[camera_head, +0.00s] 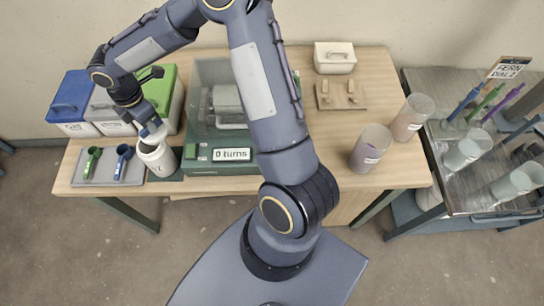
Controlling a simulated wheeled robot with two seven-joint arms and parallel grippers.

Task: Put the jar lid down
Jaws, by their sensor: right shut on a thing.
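My right gripper (150,128) points down at the left of the table. It is shut on a pale thing (152,134), which looks like the jar lid and is mostly hidden by the fingers. It is right at the top of a white jar (158,162). I cannot tell whether the lid touches the jar's rim. The jar stands upright on a dark green pad, left of the machine marked "0 turns" (231,155). My left gripper is not in view.
Blue (70,100), grey and green lidded boxes stand behind the gripper. A tray (82,170) with green and blue scoops lies left of the jar. The front middle-right tabletop is clear.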

